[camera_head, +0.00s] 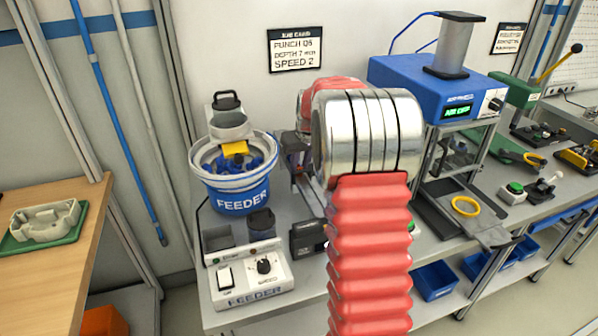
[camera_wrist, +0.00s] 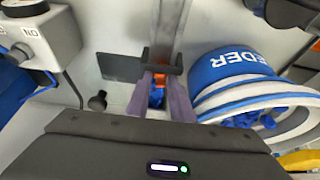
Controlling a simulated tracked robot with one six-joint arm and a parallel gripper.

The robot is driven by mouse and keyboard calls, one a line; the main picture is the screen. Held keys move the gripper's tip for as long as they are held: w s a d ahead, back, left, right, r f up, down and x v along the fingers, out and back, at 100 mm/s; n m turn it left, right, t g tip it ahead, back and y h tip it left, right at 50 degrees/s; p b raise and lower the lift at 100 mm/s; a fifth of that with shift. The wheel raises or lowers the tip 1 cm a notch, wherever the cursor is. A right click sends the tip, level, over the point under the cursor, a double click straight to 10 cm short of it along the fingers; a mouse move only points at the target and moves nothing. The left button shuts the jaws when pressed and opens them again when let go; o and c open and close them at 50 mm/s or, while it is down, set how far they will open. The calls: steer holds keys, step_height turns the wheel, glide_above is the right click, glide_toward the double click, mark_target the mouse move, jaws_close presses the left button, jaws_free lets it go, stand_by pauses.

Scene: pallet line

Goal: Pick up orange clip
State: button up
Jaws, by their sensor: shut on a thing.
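The orange clip (camera_wrist: 160,80) shows as a small orange patch between the fingers of my gripper (camera_wrist: 160,92) in the wrist view. The gripper is shut on it. A small blue piece shows just beside the orange, also between the fingers; its shape is unclear. The fingers are at a dark block at the end of a grey metal rail (camera_wrist: 167,35), beside the feeder bowl (camera_wrist: 235,64). In the head view my red-sleeved arm hides the clip and most of the gripper. The blue feeder bowl (camera_head: 242,200) stands left of the arm.
A feeder control box (camera_head: 248,280) stands in front of the bowl. A blue press (camera_head: 440,88) stands to the right, with a yellow ring (camera_head: 466,206) on the dark tray before it. Blue bins (camera_head: 435,280) sit below the bench. A wooden table (camera_head: 50,270) is at left.

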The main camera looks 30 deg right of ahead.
mark_target(300, 168)
jaws_close()
step_height(300, 168, up, 10)
stand_by(0.6)
steer(key=shift+s, duration=0.1)
stand_by(0.4)
